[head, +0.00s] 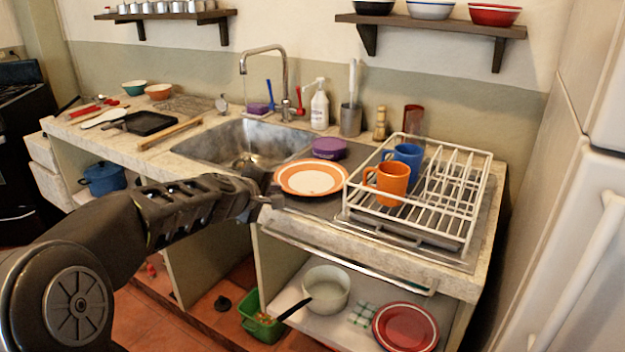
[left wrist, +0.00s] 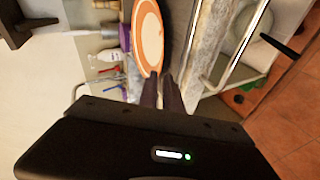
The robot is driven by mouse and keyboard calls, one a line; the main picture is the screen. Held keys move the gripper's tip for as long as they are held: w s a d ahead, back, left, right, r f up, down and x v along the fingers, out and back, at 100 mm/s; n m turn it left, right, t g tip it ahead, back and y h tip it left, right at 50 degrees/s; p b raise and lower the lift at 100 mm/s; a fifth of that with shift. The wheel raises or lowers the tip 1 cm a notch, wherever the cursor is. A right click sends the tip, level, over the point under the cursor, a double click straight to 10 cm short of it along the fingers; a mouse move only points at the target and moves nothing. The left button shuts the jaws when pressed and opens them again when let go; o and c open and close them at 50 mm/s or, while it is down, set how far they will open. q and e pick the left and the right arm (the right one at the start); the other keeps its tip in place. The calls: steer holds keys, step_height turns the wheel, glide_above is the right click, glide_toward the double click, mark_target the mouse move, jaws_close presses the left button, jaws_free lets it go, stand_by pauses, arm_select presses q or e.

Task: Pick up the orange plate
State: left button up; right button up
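The orange plate (head: 311,178), with a white centre and an orange rim, is on the counter between the sink and the dish rack. My left gripper (head: 266,188) reaches in from the left, with its tips close to the plate's left rim. In the left wrist view the plate (left wrist: 149,35) shows just beyond the two dark fingers (left wrist: 163,92), which are near each other with a narrow gap. Its near rim appears beside the left fingertip. I cannot tell whether the rim is between the fingers or touched. My right gripper is not in view.
A white dish rack (head: 470,205) with an orange mug (head: 388,182) and a blue mug (head: 407,158) stands right of the plate. The sink (head: 240,143) and tall faucet (head: 284,75) are to the left.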

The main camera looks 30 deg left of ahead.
mark_target(285, 188)
arm_select(q)
steer(key=x, duration=0.2)
steer(key=shift+w+a+f, duration=0.1)
steer(key=shift+w, duration=0.25)
steer(key=shift+p+x, duration=0.4)
steer(key=shift+x, duration=2.2)
steer(key=shift+a, duration=0.15)
jaws_close()
step_height(285, 188, up, 10)
steer(key=p, duration=0.8)
steer(key=shift+p, duration=0.35)
steer(key=shift+r, duration=0.35)
